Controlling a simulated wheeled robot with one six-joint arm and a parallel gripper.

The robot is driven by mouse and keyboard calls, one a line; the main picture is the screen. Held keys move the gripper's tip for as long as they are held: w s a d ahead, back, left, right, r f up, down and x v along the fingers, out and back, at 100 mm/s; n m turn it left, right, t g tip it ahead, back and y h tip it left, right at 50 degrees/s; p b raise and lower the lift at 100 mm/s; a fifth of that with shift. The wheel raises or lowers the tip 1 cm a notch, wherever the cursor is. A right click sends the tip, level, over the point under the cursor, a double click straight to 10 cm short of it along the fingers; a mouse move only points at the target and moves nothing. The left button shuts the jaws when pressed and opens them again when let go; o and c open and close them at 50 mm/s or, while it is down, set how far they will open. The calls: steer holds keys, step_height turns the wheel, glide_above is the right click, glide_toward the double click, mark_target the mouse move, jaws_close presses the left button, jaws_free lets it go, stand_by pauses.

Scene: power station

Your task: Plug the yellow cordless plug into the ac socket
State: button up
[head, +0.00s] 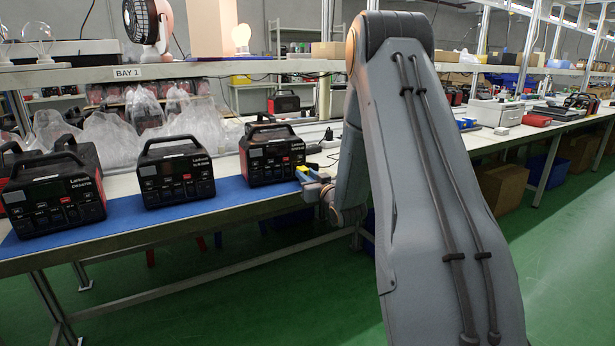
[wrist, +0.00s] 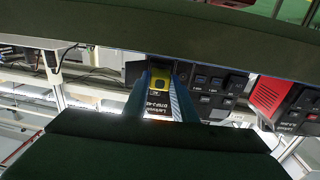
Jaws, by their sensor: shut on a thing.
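Three black and red power stations stand in a row on the table: a left one (head: 55,190), a middle one (head: 176,175) and a right one (head: 272,158). My gripper (head: 303,175) is at the right side of the right power station. In the wrist view my gripper (wrist: 161,80) is shut on the yellow plug (wrist: 159,83), which sits between its two blue-grey fingers. A dark panel with sockets (wrist: 207,84) shows upside down close behind the plug. The plug's front end and the ac socket it faces are hidden, so I cannot tell whether they touch.
A blue mat (head: 120,222) lies along the table's front edge under the power stations. Clear plastic bags (head: 105,135) lie behind them. Another red and black unit (wrist: 285,103) is at the wrist view's right. My arm hides part of the table's right side.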

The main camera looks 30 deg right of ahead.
steer(key=shift+w, duration=0.2)
steer(key=o, duration=1.2)
steer(key=shift+c, duration=0.2)
steer(key=s, duration=0.8)
steer(key=shift+a, duration=0.15)
steer(key=shift+w, duration=0.1)
